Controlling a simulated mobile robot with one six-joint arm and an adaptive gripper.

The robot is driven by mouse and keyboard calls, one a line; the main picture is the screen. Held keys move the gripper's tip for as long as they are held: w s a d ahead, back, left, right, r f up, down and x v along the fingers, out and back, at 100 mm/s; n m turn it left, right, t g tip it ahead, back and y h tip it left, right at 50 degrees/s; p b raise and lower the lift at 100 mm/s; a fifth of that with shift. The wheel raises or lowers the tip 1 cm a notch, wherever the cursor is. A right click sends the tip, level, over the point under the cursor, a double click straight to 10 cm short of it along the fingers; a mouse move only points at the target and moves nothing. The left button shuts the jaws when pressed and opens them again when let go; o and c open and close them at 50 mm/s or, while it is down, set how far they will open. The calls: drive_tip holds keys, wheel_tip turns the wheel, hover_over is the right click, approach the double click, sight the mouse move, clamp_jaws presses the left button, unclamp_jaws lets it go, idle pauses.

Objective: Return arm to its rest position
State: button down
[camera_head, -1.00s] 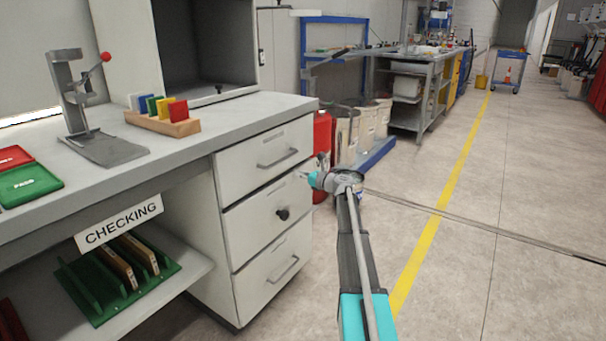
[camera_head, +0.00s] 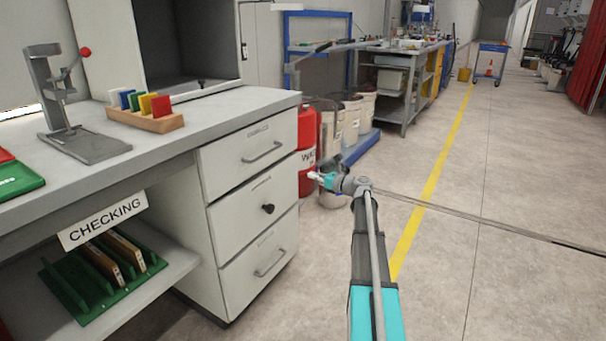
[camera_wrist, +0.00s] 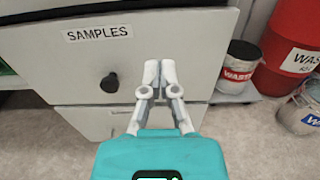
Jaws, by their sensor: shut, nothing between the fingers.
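My gripper (camera_head: 314,175) is at the end of my arm, in front of and to the right of the white drawer cabinet. In the wrist view my gripper (camera_wrist: 160,72) has its two grey fingertips together with nothing between them. Behind the fingertips in that view is a white drawer front (camera_wrist: 190,40) labelled SAMPLES, with a round dark knob (camera_wrist: 109,83). The drawers in the head view look closed. My arm reaches forward from the bottom of the head view over open floor.
The cabinet stands under a grey bench (camera_head: 215,113) at the left. A red waste drum (camera_head: 306,150) and waste pails (camera_wrist: 236,68) stand beyond the gripper. A metal workbench (camera_head: 405,85) is farther back. The floor (camera_head: 500,220) at the right is clear.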

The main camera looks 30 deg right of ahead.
drive_tip(key=shift+s+d, duration=0.25)
drive_tip(key=shift+s, duration=0.3)
drive_tip(key=shift+a, duration=0.1)
drive_tip(key=s+a+f+n+g+p, duration=0.1)
drive_tip(key=s+a+f+n+g, duration=0.3)
drive_tip(key=a, duration=0.5)
drive_tip(key=s+a+f+n+g+p, duration=0.1)
drive_tip(key=s+a+f+n+g, duration=0.1)
drive_tip(key=a+n, duration=0.6)
drive_tip(key=s+a+f+n+g+p, duration=0.2)
drive_tip(key=a+n+g, duration=0.15)
drive_tip(key=a, duration=0.75)
drive_tip(key=s+a+f+n+g+h+p, duration=0.1)
drive_tip(key=s+a+n+g+h+p, duration=0.2)
drive_tip(key=s+a+n, duration=0.55)
drive_tip(key=s+a+f+n+g+h+p, duration=0.1)
drive_tip(key=s+a+f+n+g+h, duration=0.15)
drive_tip(key=s+n+h, duration=0.6)
wheel_tip(320, 180, up, 38)
drive_tip(key=s+m+y+p, duration=0.2)
drive_tip(key=y+p, duration=0.1)
drive_tip(key=p, duration=3.4)
drive_tip(key=shift+s+g, duration=0.2)
drive_tip(key=shift+g, duration=0.2)
drive_tip(key=shift+s, duration=0.1)
